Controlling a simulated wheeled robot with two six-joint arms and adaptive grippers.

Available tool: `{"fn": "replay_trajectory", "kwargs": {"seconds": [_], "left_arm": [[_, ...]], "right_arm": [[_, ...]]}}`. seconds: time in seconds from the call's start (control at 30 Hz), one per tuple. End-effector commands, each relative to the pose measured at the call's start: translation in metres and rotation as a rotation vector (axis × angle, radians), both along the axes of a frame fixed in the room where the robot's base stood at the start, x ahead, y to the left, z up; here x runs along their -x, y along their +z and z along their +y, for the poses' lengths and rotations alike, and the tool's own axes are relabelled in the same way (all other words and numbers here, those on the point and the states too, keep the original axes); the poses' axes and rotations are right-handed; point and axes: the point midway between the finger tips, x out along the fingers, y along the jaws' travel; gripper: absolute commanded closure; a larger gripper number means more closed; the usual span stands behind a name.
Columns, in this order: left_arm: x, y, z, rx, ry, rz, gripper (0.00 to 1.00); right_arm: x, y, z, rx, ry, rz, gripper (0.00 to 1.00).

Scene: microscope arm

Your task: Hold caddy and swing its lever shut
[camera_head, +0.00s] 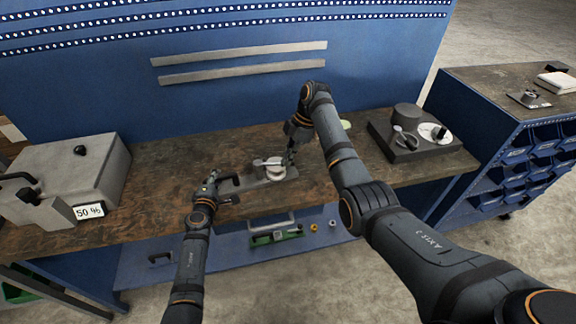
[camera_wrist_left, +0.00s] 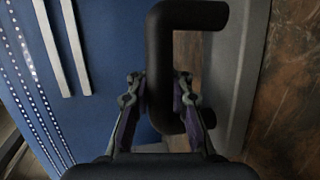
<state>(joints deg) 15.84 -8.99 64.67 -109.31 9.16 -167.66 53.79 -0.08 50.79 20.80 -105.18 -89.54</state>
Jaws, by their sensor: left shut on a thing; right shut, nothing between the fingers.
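The caddy (camera_head: 247,187) is a flat grey plate on the workbench with a black handle (camera_head: 229,182) at its left end. A round pale piece with a lever (camera_head: 268,162) sits at its right end. My left gripper (camera_head: 213,181) is shut on the black handle. In the left wrist view its fingers (camera_wrist_left: 161,95) clasp the handle bar (camera_wrist_left: 160,62) from both sides, beside the grey plate (camera_wrist_left: 240,90). My right gripper (camera_head: 291,158) is shut and empty, close to the right side of the round piece. I cannot tell whether it touches the lever.
A dark block with round parts (camera_head: 405,145) stands at the right. The wooden bench top (camera_head: 165,165) is bare between box and caddy. A blue panel (camera_head: 230,105) rises behind.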

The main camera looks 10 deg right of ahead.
Motion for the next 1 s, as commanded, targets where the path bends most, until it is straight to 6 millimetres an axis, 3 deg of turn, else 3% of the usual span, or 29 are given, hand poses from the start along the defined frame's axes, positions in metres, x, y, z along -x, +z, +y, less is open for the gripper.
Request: {"fn": "replay_trajectory", "kwargs": {"seconds": [0.2, 0.4, 0.87, 1.0], "left_arm": [[-0.001, 0.002, 0.0, 0.002, 0.0, -0.003, 1.0], [-0.001, 0.002, 0.0, 0.002, 0.0, -0.003, 1.0], [-0.001, 0.002, 0.0, 0.002, 0.0, -0.003, 1.0], [-0.001, 0.001, 0.0, 0.002, 0.0, -0.003, 1.0]], "right_arm": [[-0.014, 0.04, -0.003, 0.0, 0.0, 0.003, 1.0], [-0.02, 0.055, -0.004, 0.0, 0.0, 0.003, 1.0], [-0.02, 0.055, -0.005, 0.0, -0.001, 0.003, 1.0], [-0.021, 0.042, -0.011, -0.003, -0.045, -0.028, 1.0]]}}
